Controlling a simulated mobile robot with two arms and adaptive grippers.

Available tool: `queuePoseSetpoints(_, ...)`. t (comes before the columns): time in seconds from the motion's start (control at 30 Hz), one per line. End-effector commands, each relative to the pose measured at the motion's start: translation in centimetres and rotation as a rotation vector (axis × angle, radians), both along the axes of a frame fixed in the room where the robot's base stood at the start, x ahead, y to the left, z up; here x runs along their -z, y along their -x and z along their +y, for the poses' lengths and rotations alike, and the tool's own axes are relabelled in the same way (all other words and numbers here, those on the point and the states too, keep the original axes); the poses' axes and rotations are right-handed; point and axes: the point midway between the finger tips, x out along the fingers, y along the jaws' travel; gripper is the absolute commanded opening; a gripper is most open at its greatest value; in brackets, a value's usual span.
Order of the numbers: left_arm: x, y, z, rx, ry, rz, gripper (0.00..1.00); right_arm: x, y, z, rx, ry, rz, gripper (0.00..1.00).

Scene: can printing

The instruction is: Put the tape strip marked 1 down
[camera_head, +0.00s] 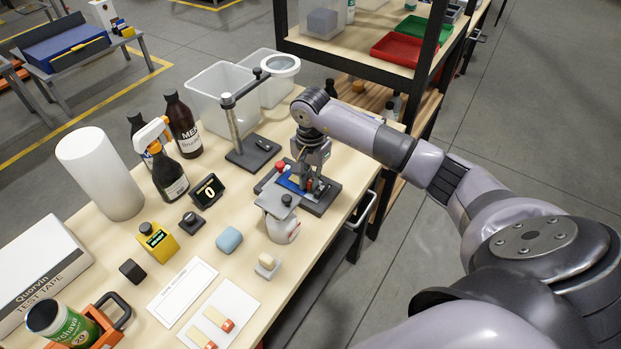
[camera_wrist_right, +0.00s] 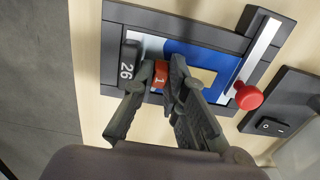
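The tape strip marked 1 has a red tab (camera_wrist_right: 160,75) with a "1" on it and a pale length (camera_wrist_right: 204,76) over the blue panel (camera_wrist_right: 213,59). My right gripper (camera_wrist_right: 162,70) points down at the dark fixture (camera_wrist_right: 117,13), its fingertips closed on either side of the red tab. One finger hides part of the strip, and I cannot tell whether the strip lies fully flat. In the head view my right gripper (camera_head: 312,187) is low over the same fixture (camera_head: 325,203). My left gripper is out of view.
A dark block marked 26 (camera_wrist_right: 129,65) and a red knob (camera_wrist_right: 248,96) sit close to the fingers. A post stand (camera_head: 252,155) is behind the fixture. A white card (camera_head: 243,303) holds more red-ended strips. Bottles (camera_head: 181,123) and a white roll (camera_head: 100,172) stand left.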

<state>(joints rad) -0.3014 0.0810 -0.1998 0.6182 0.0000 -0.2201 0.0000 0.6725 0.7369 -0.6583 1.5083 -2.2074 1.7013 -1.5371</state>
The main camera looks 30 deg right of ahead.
Motion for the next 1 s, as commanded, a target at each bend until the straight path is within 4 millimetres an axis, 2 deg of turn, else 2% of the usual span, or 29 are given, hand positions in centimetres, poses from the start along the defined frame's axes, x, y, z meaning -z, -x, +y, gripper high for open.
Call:
queuePoseSetpoints(0.33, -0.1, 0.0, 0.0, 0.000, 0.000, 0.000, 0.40, -0.1, 0.0, 0.0, 0.000, 0.000, 0.000, 0.19)
queuePoseSetpoints(0.47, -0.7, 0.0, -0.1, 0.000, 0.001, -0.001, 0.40, -0.7, 0.0, 0.0, 0.000, -0.001, 0.000, 0.19)
queuePoseSetpoints(0.5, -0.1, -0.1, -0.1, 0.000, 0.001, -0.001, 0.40, -0.9, -0.1, 0.0, 0.000, 0.000, -0.003, 0.19)
queuePoseSetpoints(0.67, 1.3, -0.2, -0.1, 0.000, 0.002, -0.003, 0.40, -3.7, -0.2, -0.1, -0.001, 0.001, -0.008, 0.19)
queuePoseSetpoints(0.8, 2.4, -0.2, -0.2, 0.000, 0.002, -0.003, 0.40, -6.9, -0.2, -0.1, -0.001, 0.001, -0.008, 0.19)
queuePoseSetpoints(1.0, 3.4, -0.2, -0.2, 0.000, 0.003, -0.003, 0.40, -10.6, -0.1, 0.0, 0.000, -0.001, -0.004, 0.19)
